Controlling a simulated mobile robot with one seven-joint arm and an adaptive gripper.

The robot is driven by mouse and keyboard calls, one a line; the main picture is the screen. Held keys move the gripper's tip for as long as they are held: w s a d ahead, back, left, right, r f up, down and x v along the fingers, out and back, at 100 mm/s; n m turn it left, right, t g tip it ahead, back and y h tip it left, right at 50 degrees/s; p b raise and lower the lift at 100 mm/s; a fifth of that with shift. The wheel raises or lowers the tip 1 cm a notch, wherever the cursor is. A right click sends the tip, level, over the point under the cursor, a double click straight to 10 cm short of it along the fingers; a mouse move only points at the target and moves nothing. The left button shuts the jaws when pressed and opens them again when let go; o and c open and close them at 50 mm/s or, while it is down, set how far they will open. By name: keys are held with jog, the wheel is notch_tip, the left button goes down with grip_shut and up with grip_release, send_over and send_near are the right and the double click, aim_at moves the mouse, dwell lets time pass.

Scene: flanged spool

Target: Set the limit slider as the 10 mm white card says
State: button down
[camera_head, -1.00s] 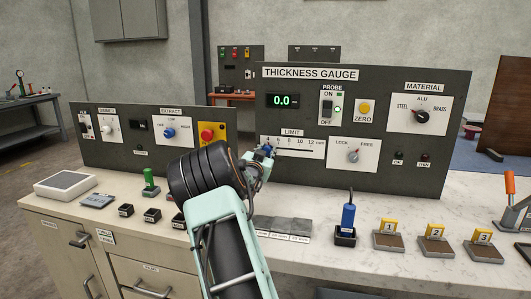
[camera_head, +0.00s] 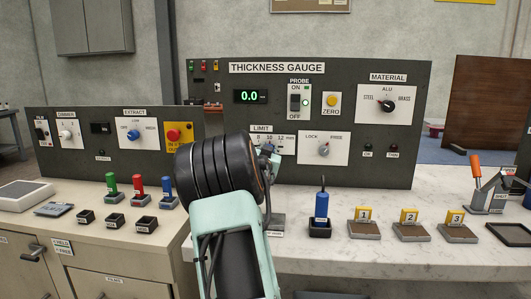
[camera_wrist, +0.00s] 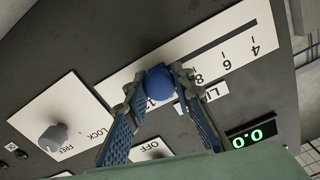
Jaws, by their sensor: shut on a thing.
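The limit slider's blue knob (camera_wrist: 160,84) is between the two fingers of my gripper (camera_wrist: 158,78) in the wrist view, where the panel appears upside down. My gripper is shut on it. The LIMIT scale (camera_wrist: 226,58) reads 4, 6 and 8 clear of the knob. The knob stands past the 8, about the 10 to 12 part; a numeral beside it is partly covered. In the head view my gripper (camera_head: 268,152) is at the LIMIT scale (camera_head: 284,138), below its numerals. A white card label (camera_head: 276,234) on the bench is mostly hidden by my arm and unreadable.
The LOCK/FREE knob (camera_head: 323,150) sits right of the slider and appears turned towards FREE. The display (camera_head: 250,97) shows 0.0. A blue probe (camera_head: 321,204) stands in its holder, with several numbered blocks (camera_head: 363,216) to its right. Coloured handles (camera_head: 138,184) stand left of my arm.

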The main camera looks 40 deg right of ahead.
jog(key=c, duration=1.6)
grip_release()
jog(key=shift+a, duration=0.1)
jog(key=v, duration=1.1)
jog(key=shift+s+a, duration=0.3)
